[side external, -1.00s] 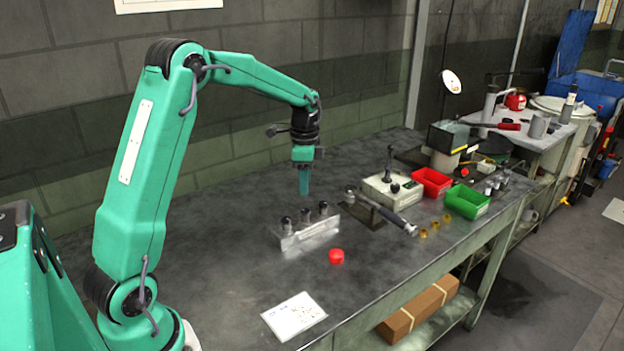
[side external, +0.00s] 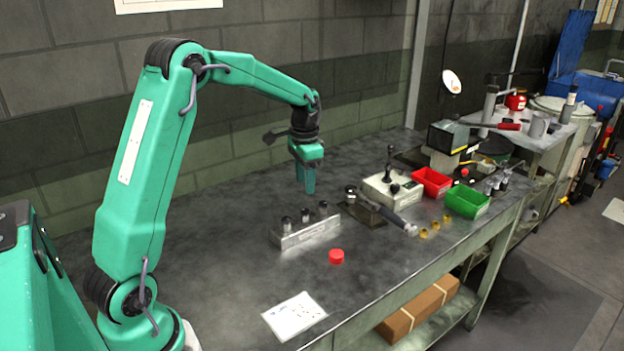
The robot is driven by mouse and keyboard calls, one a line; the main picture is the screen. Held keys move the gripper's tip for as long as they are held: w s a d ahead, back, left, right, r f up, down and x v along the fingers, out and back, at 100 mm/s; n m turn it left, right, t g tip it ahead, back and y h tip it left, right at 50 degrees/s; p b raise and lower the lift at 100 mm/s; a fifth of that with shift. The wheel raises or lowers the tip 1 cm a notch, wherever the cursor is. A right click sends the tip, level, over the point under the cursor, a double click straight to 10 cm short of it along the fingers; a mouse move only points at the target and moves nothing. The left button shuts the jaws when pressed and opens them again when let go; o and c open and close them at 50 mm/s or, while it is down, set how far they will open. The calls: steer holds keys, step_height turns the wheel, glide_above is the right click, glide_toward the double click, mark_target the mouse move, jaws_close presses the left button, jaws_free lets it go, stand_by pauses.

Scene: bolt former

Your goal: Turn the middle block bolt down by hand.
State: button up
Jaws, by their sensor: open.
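A low pale metal block (side external: 310,234) stands on the dark bench with three dark-headed bolts upright in a row along it. The middle bolt (side external: 305,216) stands between the left bolt (side external: 287,223) and the right bolt (side external: 323,208). My gripper (side external: 306,190) is open and empty, fingers pointing down, above and apart from the bolts. In this view its fingertips show just over the middle bolt, slightly toward the wall. How far each bolt is screwed in is too small to tell.
A red round cap (side external: 336,256) lies in front of the block, and a white sheet (side external: 294,316) lies near the front edge. To the right are a long-handled tool (side external: 390,216), a cream control box (side external: 392,190), a red bin (side external: 431,183) and a green bin (side external: 467,201). The bench's left side is clear.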

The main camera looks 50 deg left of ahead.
mark_target(305, 211)
steer(key=n, duration=1.3)
steer(key=shift+f+n, duration=0.1)
steer(key=shift+n, duration=0.3)
steer(key=n, duration=0.4)
steer(key=shift+f, duration=3.9)
jaws_close()
